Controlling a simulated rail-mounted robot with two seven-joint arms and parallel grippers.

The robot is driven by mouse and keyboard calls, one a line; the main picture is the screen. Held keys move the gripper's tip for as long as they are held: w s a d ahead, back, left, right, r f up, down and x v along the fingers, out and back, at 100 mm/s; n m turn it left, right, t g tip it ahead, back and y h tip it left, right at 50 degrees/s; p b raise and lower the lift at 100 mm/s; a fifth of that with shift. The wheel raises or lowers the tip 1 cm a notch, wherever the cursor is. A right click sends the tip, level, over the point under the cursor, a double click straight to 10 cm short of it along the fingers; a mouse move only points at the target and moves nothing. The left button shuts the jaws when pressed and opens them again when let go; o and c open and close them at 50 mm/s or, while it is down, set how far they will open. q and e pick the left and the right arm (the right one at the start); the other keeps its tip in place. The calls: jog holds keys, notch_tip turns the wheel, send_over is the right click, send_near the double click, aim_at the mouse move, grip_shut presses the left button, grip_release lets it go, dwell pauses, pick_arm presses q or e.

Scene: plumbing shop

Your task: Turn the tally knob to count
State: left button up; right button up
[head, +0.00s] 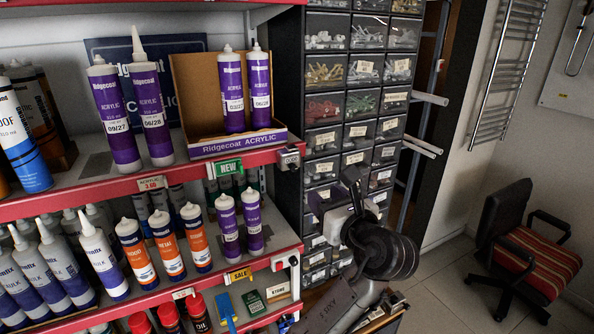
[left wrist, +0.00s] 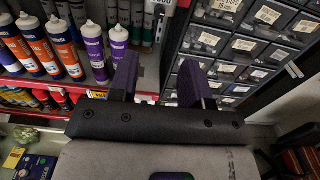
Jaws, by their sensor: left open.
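The tally counter (head: 289,157) is a small dark box with a pale face, fixed to the right end of the upper red shelf edge. In the left wrist view a white numbered face at the top edge (left wrist: 162,3) appears to be part of it, cut off by the frame; its knob is too small to make out. My left gripper (head: 338,190) is to the right of and below the counter in the head view, apart from it. In the left wrist view its two purple-padded fingers (left wrist: 158,64) are spread and empty. My right gripper is not in view.
Purple acrylic cartridges (head: 232,90) stand on the upper shelf, with more cartridges (head: 228,228) below. A red-seated chair (head: 540,258) stands on open floor at right.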

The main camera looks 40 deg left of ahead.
aim_at(295, 168)
pick_arm(q)
jog(key=p+x, duration=0.1)
jog(key=x, duration=1.2)
grip_shut()
